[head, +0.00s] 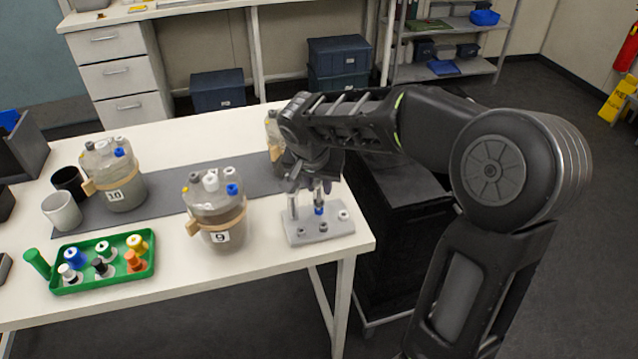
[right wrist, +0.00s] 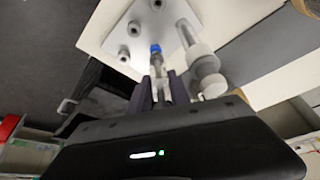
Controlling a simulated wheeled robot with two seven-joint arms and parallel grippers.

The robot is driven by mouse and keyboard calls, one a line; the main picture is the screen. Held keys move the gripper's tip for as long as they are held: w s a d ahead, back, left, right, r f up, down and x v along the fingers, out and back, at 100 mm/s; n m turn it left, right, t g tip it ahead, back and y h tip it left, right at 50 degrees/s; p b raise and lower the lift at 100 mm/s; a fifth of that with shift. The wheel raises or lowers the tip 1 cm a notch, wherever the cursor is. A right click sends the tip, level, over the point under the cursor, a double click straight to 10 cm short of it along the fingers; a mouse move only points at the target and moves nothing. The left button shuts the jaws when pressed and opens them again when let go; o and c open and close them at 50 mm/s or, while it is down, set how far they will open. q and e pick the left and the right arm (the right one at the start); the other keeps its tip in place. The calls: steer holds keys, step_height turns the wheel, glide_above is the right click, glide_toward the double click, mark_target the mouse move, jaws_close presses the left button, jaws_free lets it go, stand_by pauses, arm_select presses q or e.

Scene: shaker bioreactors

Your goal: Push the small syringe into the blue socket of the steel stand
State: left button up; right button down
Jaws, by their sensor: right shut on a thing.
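The steel stand (head: 335,231) is a light grey plate with several sockets near the table's right end; it also shows in the right wrist view (right wrist: 172,14). My right gripper (head: 316,186) is above it, pointing down. In the right wrist view my right gripper (right wrist: 160,92) is shut on the small syringe (right wrist: 158,68), a slim, clear one. The syringe's lower end meets the blue socket (right wrist: 155,48), which also shows in the head view (head: 319,211). I cannot tell how deep the tip sits. My left gripper is not in view.
A larger syringe (right wrist: 205,68) stands close beside the held one. Bioreactor 9 (head: 216,212) stands left of the stand, bioreactor 10 (head: 112,177) farther left. A green tray (head: 100,281) with several coloured caps lies at the front left. Another vessel (head: 272,130) is partly hidden behind my right arm.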

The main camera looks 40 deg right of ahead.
steer(key=shift+f+b, duration=0.35)
steer(key=shift+b, duration=0.15)
stand_by(0.5)
steer(key=c, duration=1.1)
jaws_free()
steer(key=shift+s+a+r, duration=0.1)
steer(key=shift+a+r, duration=0.05)
steer(key=shift+r, duration=0.35)
steer(key=v, duration=0.6)
steer(key=shift+s+a+r, duration=0.1)
steer(key=shift+s+r, duration=0.1)
steer(key=shift+r, duration=0.15)
